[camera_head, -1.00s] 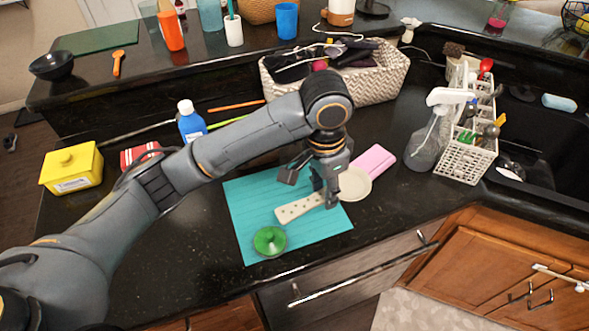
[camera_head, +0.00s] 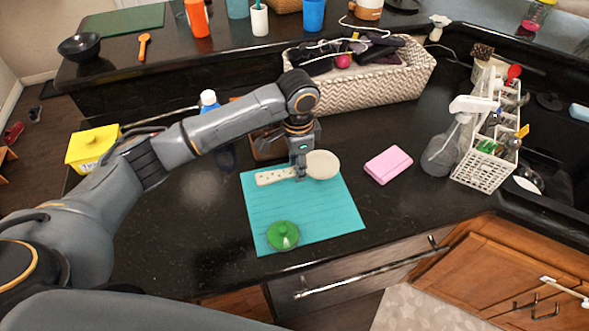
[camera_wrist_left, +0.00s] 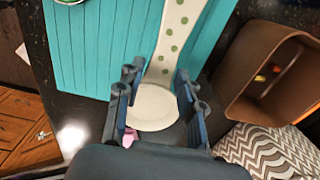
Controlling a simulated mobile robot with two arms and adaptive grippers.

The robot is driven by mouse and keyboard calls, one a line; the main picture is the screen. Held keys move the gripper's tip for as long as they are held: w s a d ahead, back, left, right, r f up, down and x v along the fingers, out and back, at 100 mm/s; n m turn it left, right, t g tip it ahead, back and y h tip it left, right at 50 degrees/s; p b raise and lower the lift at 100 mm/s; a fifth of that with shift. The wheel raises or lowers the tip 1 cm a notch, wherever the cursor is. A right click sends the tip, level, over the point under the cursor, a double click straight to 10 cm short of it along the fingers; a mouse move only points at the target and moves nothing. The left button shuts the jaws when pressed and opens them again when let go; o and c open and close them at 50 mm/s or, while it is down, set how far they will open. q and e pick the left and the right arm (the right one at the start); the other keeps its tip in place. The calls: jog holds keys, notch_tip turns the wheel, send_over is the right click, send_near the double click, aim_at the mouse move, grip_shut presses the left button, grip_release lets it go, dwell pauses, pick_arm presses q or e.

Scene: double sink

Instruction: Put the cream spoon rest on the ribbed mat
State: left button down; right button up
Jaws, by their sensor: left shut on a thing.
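The cream spoon rest has a round bowl (camera_head: 323,164) and a long handle with green dots (camera_head: 272,176). The ribbed mat (camera_head: 335,215) is turquoise and lies flat on the counter. The handle is over the mat's back edge, and the bowl is at its back right corner, partly past the edge. My left gripper (camera_head: 300,174) points down and is shut on the spoon rest where handle meets bowl. In the left wrist view its fingers (camera_wrist_left: 153,100) flank the spoon rest (camera_wrist_left: 155,108). I cannot tell whether it touches the mat. My right gripper is not in view.
A green lidded dish (camera_head: 283,235) sits on the mat's front part. A pink sponge or cloth (camera_head: 388,164) lies right of the mat. A brown box (camera_wrist_left: 270,78) and a patterned basket (camera_head: 365,85) stand behind. A spray bottle (camera_head: 447,145) stands at right.

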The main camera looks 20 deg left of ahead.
aim_at(294, 168)
pick_arm(q)
jog(key=shift+w+a+f, duration=0.1)
jog(key=shift+a+f, duration=0.2)
jog(key=f+p, duration=0.1)
jog(key=f, duration=0.2)
jog(key=shift+w+a+p, duration=0.1)
jog(key=shift+a+p, duration=0.1)
jog(key=shift+p, duration=0.2)
jog(key=shift+f, duration=0.25)
jog(key=shift+d, duration=0.1)
jog(key=c, duration=0.9)
grip_release()
jog(key=shift+f, duration=0.1)
jog(key=shift+o, duration=0.3)
